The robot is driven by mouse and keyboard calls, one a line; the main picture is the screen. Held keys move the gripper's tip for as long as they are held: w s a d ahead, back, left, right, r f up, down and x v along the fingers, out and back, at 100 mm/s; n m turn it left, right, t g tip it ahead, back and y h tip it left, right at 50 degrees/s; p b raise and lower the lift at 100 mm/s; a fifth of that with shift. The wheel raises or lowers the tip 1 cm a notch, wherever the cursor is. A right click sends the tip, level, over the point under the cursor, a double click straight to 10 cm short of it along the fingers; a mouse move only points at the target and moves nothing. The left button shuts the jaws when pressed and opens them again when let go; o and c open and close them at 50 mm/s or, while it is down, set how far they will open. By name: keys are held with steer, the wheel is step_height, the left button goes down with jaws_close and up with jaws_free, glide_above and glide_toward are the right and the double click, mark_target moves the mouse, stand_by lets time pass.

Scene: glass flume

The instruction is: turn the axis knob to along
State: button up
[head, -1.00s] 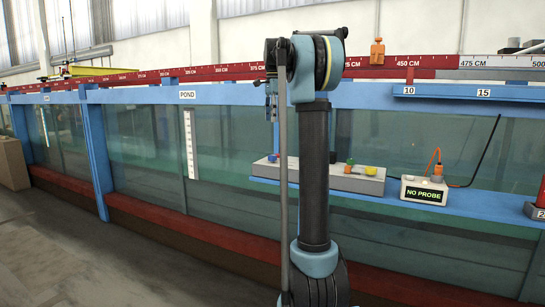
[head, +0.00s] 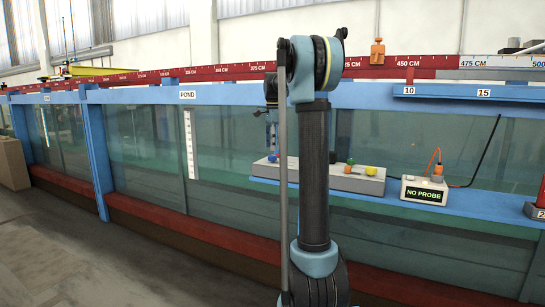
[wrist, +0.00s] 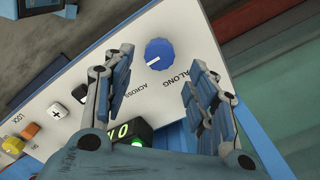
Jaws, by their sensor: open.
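The axis knob (wrist: 160,53) is a round blue dial on a light panel (wrist: 225,35) in the wrist view. The words ALONG and ACROSS are printed below it. Its white mark points down and left, nearer to ACROSS than to ALONG. My gripper (wrist: 159,58) is open, with one finger to the left and one to the right of the knob in the picture; neither visibly touches it. In the head view my gripper (head: 272,135) hangs above the left part of the long control panel (head: 345,182), partly hidden by my arm.
A lit green display (wrist: 122,130) is partly hidden by my gripper. A NO PROBE box (head: 424,190) stands on the blue ledge to the right.

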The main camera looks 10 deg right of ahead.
mark_target(273, 159)
steer(key=shift+f, duration=2.4)
steer(key=shift+c, duration=0.4)
steer(key=c, duration=1)
